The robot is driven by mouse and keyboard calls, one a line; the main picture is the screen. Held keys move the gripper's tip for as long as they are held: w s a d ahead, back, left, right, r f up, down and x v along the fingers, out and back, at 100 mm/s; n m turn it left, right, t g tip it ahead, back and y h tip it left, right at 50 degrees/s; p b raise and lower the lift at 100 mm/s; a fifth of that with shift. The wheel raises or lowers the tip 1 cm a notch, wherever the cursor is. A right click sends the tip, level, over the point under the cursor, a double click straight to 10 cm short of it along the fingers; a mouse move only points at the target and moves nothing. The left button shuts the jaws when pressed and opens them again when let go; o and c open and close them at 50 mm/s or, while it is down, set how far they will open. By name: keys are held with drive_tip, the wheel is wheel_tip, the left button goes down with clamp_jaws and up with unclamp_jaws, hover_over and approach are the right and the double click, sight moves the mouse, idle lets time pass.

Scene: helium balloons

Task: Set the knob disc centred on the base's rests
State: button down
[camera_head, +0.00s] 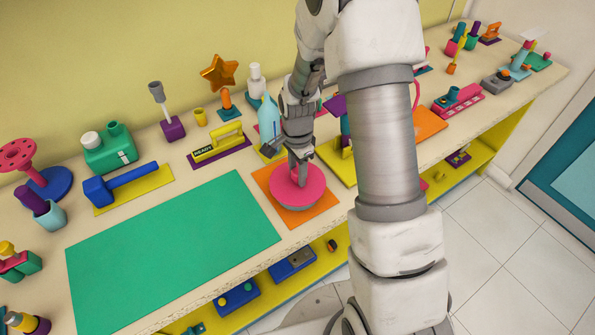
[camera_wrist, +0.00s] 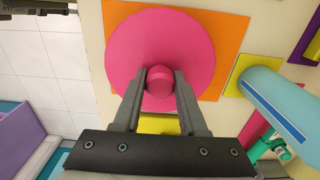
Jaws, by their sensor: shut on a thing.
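The knob disc is a pink round plate with a pink knob at its middle. It shows in the head view (camera_head: 308,190) and, from above, in the wrist view (camera_wrist: 140,45). My gripper (camera_head: 300,180) is shut on the knob, with one finger on each side of it in the wrist view (camera_wrist: 160,90). The base, a grey round body (camera_head: 302,207), shows just under the disc, on an orange mat (camera_head: 322,212). The rests are hidden beneath the disc. I cannot tell whether the disc touches them or is held slightly above.
A large green mat (camera_head: 170,250) lies left of the orange mat. A light blue bottle (camera_head: 269,120) stands close behind my gripper and shows at the right in the wrist view (camera_wrist: 275,100). A yellow "READY" piece (camera_head: 218,145) is behind left. The table's front edge is near.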

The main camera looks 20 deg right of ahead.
sight(297, 171)
drive_tip(key=shift+f, duration=0.2)
drive_tip(key=shift+c, duration=2.3)
unclamp_jaws()
drive_tip(key=shift+r, duration=0.1)
drive_tip(key=s+r+n+t, duration=0.1)
drive_tip(key=s+r+n, duration=0.25)
drive_tip(key=r, duration=0.85)
drive_tip(key=s+r+n+t, duration=0.1)
drive_tip(key=s+r+n, duration=0.25)
drive_tip(key=r, duration=0.85)
drive_tip(key=s+r+n+t, duration=0.3)
drive_tip(key=s+r+n, duration=0.2)
drive_tip(key=s, duration=0.8)
drive_tip(key=shift+s+n+t, duration=0.2)
drive_tip(key=shift+n+t, duration=0.1)
drive_tip(key=shift+n, duration=0.9)
